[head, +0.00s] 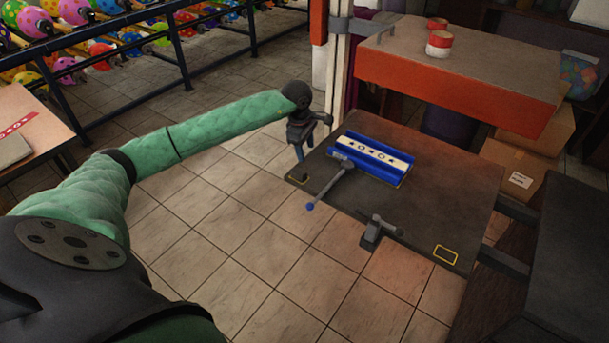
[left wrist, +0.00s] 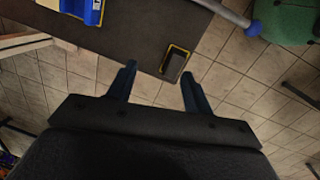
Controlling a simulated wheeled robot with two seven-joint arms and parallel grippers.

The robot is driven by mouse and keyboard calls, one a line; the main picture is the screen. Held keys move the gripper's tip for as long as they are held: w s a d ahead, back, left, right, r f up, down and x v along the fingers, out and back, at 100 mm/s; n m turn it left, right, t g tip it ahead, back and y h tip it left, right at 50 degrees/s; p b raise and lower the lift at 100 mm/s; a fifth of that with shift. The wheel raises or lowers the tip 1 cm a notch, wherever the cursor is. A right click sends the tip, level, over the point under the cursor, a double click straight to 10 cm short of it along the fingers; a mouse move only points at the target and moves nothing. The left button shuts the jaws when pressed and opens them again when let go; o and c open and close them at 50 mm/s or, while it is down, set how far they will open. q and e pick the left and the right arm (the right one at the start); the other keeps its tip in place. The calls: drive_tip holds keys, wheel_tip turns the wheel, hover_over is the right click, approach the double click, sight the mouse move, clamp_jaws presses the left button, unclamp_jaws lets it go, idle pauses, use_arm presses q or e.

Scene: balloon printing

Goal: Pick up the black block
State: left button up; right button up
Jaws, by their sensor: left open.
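The black block (left wrist: 173,66) lies in a yellow-outlined square at a corner of the dark table, in the left wrist view. In the head view this corner is at the table's left end, and the block (head: 299,173) shows small and dark under my left gripper. My left gripper (head: 300,158) is open and empty above that corner. In the left wrist view, its two fingers (left wrist: 158,70) are spread apart, with the block just beyond them, nearer the right finger. The gap between fingers and block is hard to judge. My right gripper is not in view.
A blue holder (head: 371,157) with a white patterned strip stands on the dark table (head: 440,205). A grey lever with a blue knob (head: 310,206) sticks out over the front edge. Another yellow square (head: 446,254) is empty. An orange-sided shelf (head: 450,92) hangs above.

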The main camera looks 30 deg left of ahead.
sight(299, 171)
use_arm(q)
drive_tip(key=shift+s+a+f+m+g+y, duration=0.1)
drive_tip(key=shift+s+a+m+g+y, duration=0.1)
drive_tip(key=shift+s+a+m+g, duration=0.3)
drive_tip(key=shift+s+a+m+g+y, duration=0.2)
drive_tip(key=shift+s+a, duration=0.05)
drive_tip(key=shift+s, duration=0.35)
drive_tip(key=shift+f+m, duration=0.15)
drive_tip(key=shift+m, duration=0.15)
drive_tip(key=shift+f+p, duration=0.45)
drive_tip(key=shift+f, duration=0.3)
drive_tip(key=shift+d+f+p, duration=0.1)
drive_tip(key=shift+f+p, duration=0.35)
drive_tip(key=shift+f, duration=0.2)
wheel_tip(299, 171, down, 4)
drive_tip(key=shift+d+r+p, duration=0.15)
drive_tip(key=shift+r+p, duration=0.05)
drive_tip(key=shift+p, duration=0.95)
drive_tip(key=shift+f, duration=0.55)
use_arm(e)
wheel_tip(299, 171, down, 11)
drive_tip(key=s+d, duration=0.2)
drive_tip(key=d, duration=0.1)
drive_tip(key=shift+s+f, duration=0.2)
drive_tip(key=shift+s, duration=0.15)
use_arm(q)
drive_tip(key=c, duration=1.1)
